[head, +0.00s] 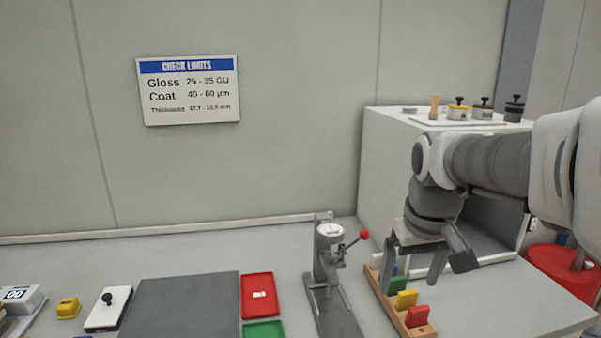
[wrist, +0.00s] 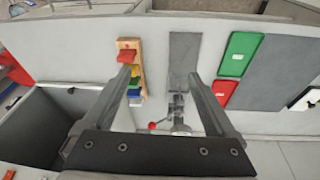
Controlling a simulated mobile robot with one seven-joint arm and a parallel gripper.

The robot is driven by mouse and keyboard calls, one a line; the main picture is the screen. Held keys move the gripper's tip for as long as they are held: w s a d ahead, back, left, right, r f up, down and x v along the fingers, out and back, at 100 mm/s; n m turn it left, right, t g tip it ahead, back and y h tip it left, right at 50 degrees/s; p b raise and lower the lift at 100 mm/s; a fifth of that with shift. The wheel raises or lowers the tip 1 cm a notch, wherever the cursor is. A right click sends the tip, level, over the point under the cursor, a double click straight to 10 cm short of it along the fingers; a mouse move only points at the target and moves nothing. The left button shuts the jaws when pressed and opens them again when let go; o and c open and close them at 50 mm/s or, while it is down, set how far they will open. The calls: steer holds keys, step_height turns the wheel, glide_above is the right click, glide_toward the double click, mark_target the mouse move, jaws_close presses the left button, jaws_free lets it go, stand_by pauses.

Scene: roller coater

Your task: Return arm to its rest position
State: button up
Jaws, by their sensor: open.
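My arm enters from the right in the head view and bends down. My gripper (head: 415,268) points down above the right part of the bench, close over a wooden rack (head: 384,297) holding blue, yellow and red blocks. In the wrist view my gripper (wrist: 167,80) has its two fingers spread wide apart with nothing between them. The rack's red block (wrist: 126,57) shows beside the left finger. From these views I cannot tell the exact height of the fingertips over the rack.
A gauge stand with a red-knobbed lever (head: 330,255) stands left of my gripper. Red (head: 258,295) and green (head: 263,329) trays lie beside a dark grey mat (head: 180,305). A white cabinet (head: 385,160) with several small items on top stands behind my arm. A red drum (head: 560,268) is at right.

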steer(key=s+a+f+t, duration=0.1)
steer(key=s+a, duration=0.1)
steer(key=s, duration=0.5)
steer(key=s+a+m+t, duration=0.1)
steer(key=s+a, duration=0.1)
steer(key=s, duration=0.5)
steer(key=shift+s+f+t, duration=0.35)
steer(key=shift+t, duration=0.05)
